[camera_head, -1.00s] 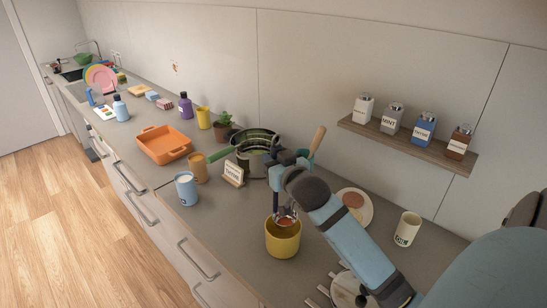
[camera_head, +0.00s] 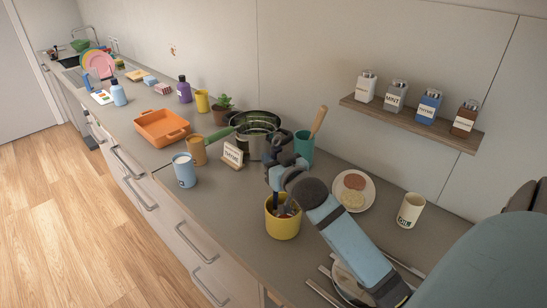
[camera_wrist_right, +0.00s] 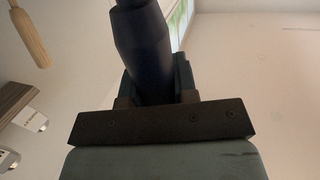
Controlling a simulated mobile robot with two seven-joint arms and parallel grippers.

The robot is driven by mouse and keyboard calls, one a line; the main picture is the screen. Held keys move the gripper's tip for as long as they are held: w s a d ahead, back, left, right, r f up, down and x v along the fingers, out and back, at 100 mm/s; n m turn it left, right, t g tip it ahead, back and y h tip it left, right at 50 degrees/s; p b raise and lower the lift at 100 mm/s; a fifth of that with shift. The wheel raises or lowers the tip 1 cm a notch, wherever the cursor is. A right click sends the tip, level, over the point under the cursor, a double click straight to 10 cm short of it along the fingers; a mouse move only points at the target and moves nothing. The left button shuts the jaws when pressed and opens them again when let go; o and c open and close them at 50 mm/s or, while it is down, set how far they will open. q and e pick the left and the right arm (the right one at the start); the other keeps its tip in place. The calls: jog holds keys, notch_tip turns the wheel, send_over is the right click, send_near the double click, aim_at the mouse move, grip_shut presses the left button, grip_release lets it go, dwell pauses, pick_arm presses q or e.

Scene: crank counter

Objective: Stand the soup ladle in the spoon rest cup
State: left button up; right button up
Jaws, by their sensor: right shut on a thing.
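The yellow spoon rest cup (camera_head: 283,229) stands on the counter in the head view. My right gripper (camera_head: 279,172) is above it, shut on the soup ladle. The ladle's lower end (camera_head: 284,209) is inside the mouth of the cup; how deep it sits and whether it touches the bottom are hidden. In the right wrist view the dark ladle handle (camera_wrist_right: 142,50) stands between the fingers (camera_wrist_right: 155,93). My left gripper is not in view.
Behind the gripper are a dark green pot (camera_head: 256,133) and a teal holder (camera_head: 304,148) with a wooden-handled tool. A small sign (camera_head: 232,155) and blue mug (camera_head: 185,169) stand left. A food plate (camera_head: 354,191) and pale cup (camera_head: 410,210) are right.

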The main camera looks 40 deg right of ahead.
jog(key=o, duration=1.1)
jog(key=shift+c, duration=0.2)
jog(key=p+v, duration=0.2)
jog(key=v, duration=1.2)
jog(key=shift+p, duration=0.4)
jog(key=shift+w, duration=0.1)
